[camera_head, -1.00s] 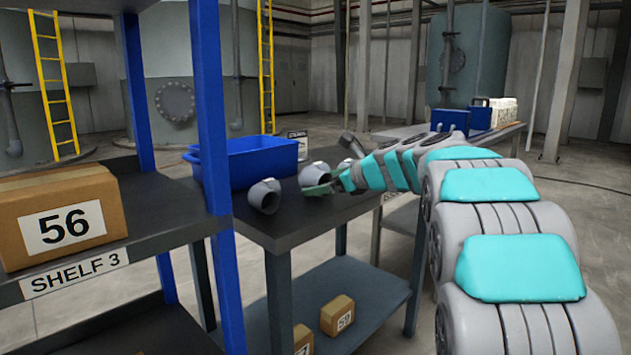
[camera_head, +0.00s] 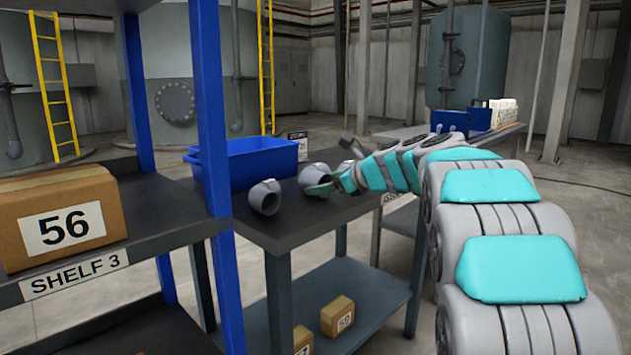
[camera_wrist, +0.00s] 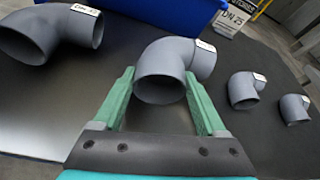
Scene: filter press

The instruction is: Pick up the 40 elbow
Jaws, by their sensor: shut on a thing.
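Several grey pipe elbows lie on the dark table (camera_head: 285,228). The middle elbow (camera_wrist: 168,72) is between the green fingers of my gripper (camera_wrist: 160,88) in the wrist view, and the gripper is shut on it. Its small white label is too oblique to read. In the head view this elbow (camera_head: 314,176) is at or just above the table top; I cannot tell if it is lifted. A larger elbow (camera_wrist: 50,35) lies to the left and also shows in the head view (camera_head: 264,197). Two smaller elbows (camera_wrist: 243,90) (camera_wrist: 294,108) lie to the right.
A blue bin (camera_head: 250,162) stands on the table behind the elbows. A sign reading DN 25 (camera_wrist: 233,17) is beside it. A shelf rack with blue posts (camera_head: 211,110) and a box marked 56 (camera_head: 62,218) stands close on the left. Small boxes (camera_head: 337,316) sit on the table's lower shelf.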

